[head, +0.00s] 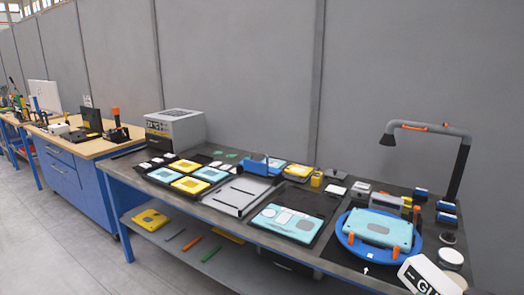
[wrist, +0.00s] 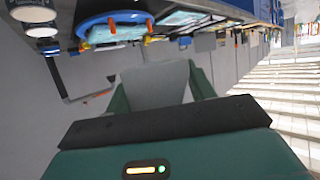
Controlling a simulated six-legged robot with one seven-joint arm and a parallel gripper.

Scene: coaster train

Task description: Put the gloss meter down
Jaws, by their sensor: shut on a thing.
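The gloss meter appears to be the white box with dark "GL" lettering (head: 428,276) at the lower right corner of the head view. It is tilted and cut off by the frame edge. In the wrist view, my gripper (wrist: 157,82) has its green fingers on both sides of a pale grey block, the gloss meter (wrist: 155,88), and is shut on it. The wrist picture is upside down, with the bench along its top. The head view does not clearly show my gripper. The meter's underside is hidden, and I cannot see any contact with the bench.
The long dark bench (head: 235,213) carries a blue round stand (head: 346,243) with a teal panel (head: 378,229), a lamp arm (head: 462,165), trays of yellow and teal parts (head: 190,185) and a grey box (head: 175,128). White round pieces (head: 451,257) sit near the meter. The right end is crowded.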

